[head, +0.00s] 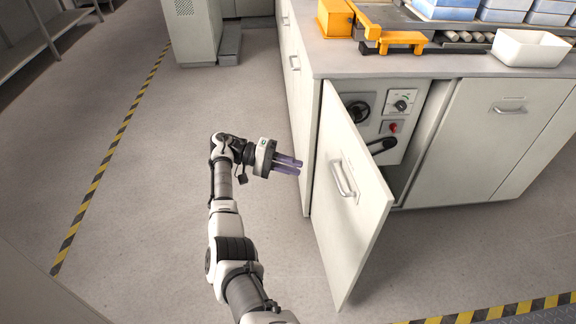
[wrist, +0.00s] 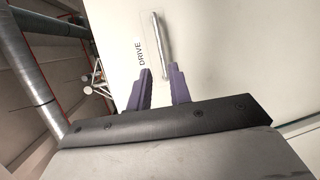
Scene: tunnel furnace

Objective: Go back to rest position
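My gripper (head: 288,164) is in the middle of the head view, left of an open cabinet door (head: 350,215). Its two purple fingers point right, toward the door. In the wrist view the fingers of my gripper (wrist: 160,85) stand apart with nothing between them, so it is open and empty. Beyond them is a pale panel marked "DRIVE" with a metal handle (wrist: 161,48). The handle on the open door (head: 343,180) also shows in the head view. I cannot tell the exact gap between fingertips and door.
Behind the door are a black knob (head: 358,111), a dial (head: 401,102), a red switch (head: 392,127) and a black lever (head: 382,145). The counter holds blue-and-white boxes and a white bin (head: 530,48). A grey cabinet (head: 193,32) stands at the back. Floor to my left is clear.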

